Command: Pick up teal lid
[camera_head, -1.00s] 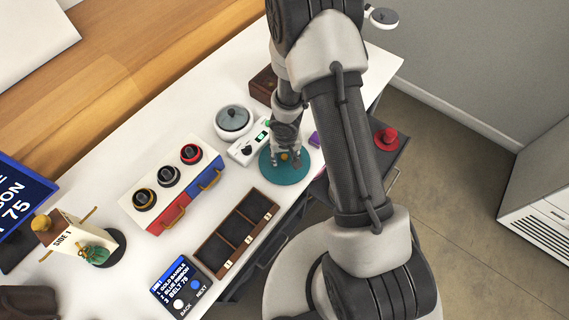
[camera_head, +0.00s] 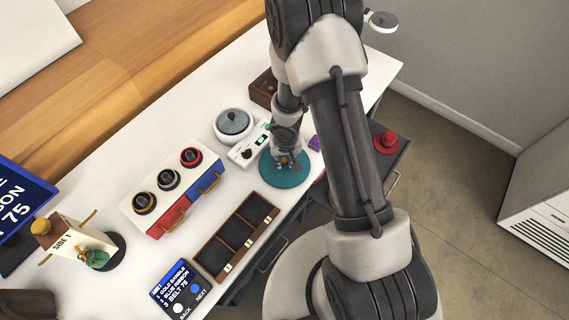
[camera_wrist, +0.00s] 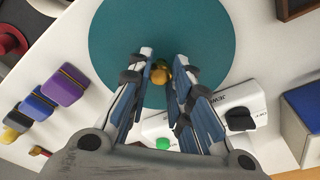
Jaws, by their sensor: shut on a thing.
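The teal lid (camera_head: 285,181) is a flat round disc with a small gold knob (camera_wrist: 160,74) at its middle. It lies on the white table near the front edge, and the wrist view shows it large too (camera_wrist: 150,30). My gripper (camera_head: 288,160) is over the lid's middle, with its fingers shut on the gold knob. In the wrist view the fingers (camera_wrist: 164,62) stand on both sides of the knob. The lid looks level and I see no clear gap under it.
A white pot (camera_head: 233,122), a drawer box with three knobs (camera_head: 170,190), and a brown compartment tray (camera_head: 237,238) stand nearby. A purple block (camera_wrist: 64,86) lies near the lid.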

